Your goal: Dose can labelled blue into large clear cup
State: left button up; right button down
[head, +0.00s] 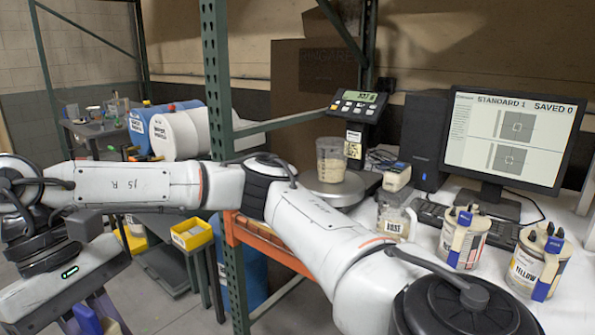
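A clear cup (331,160) with pale cream contents stands upright on the round plate of a scale (333,190). My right arm, marked R, crosses from the lower right to the left, and its gripper (85,302) points down at the bottom left corner, far from the cup. A blue piece (88,321) and a pale surface show at its fingers, cut off by the frame edge. I cannot tell whether the gripper is shut on it. No can with a readable blue label shows. My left gripper is not in view.
A can labelled yellow (537,262), another can (464,238) and a jar labelled base (394,219) stand on the right bench, near a monitor (515,140) and keyboard. The scale display (360,97) is lit. A green rack post (218,90) rises behind my arm.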

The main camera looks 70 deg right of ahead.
aim_at(332, 151)
jog(key=z, duration=0.9)
jog(key=i, duration=0.85)
jog(key=z, duration=0.9)
